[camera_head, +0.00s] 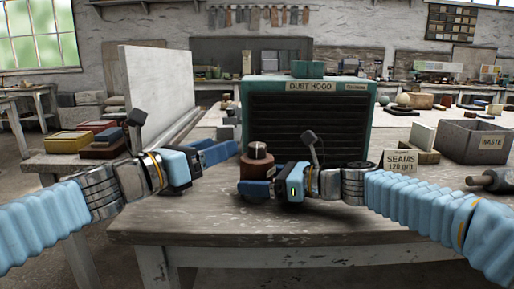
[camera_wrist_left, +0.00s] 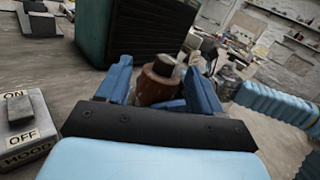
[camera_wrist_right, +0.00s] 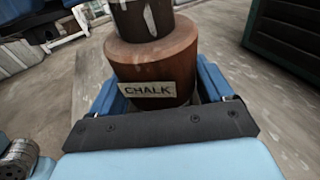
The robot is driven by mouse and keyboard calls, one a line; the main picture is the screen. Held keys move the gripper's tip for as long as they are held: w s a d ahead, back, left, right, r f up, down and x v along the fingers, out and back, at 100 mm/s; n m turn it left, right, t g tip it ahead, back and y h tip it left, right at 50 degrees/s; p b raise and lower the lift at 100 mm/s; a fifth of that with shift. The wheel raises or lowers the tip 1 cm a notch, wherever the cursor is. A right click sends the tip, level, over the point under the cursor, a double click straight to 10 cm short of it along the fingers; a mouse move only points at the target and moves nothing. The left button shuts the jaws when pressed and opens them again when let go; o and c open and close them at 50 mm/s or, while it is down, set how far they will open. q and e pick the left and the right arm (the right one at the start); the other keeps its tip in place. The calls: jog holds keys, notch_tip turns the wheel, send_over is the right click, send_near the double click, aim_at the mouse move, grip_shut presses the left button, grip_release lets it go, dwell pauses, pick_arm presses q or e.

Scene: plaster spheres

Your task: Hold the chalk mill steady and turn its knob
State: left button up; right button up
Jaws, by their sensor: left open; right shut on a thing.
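The chalk mill (camera_head: 255,170) stands on the worn table in front of the dust hood. It is a red-brown body with a dark knob (camera_head: 257,150) on top. My right gripper (camera_head: 252,187) is shut on the mill's lower body; its CHALK label shows between the fingers in the right wrist view (camera_wrist_right: 152,89). My left gripper (camera_head: 222,152) is open, just left of the mill at about the knob's height. In the left wrist view the mill (camera_wrist_left: 157,88) appears between and beyond its spread fingers, with no contact that I can make out.
The green dust hood (camera_head: 310,120) stands close behind the mill. A switch box marked ON and OFF (camera_wrist_left: 20,118) is on the table. A SEAMS block (camera_head: 398,161) and a WASTE bin (camera_head: 475,141) are at the right. A white panel (camera_head: 158,95) stands at the left.

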aim_at(249, 149)
pick_arm(q)
jog(key=w+d+m, duration=0.1)
jog(key=w+d, duration=0.1)
jog(key=w+d+f+g, duration=0.1)
jog(key=w+d, duration=0.1)
jog(key=d, duration=0.1)
jog(key=w+d+m, duration=0.1)
jog(key=d, duration=0.2)
jog(key=shift+w+d+f+m, duration=0.25)
jog(key=shift+w+f+m, duration=0.05)
jog(key=shift+w+f, duration=0.1)
jog(key=c, duration=0.9)
jog(key=shift+c, duration=0.2)
jog(key=shift+w+r+g+h, duration=0.1)
jog(key=shift+r+g+h, duration=0.05)
jog(key=shift+g+h, duration=0.25)
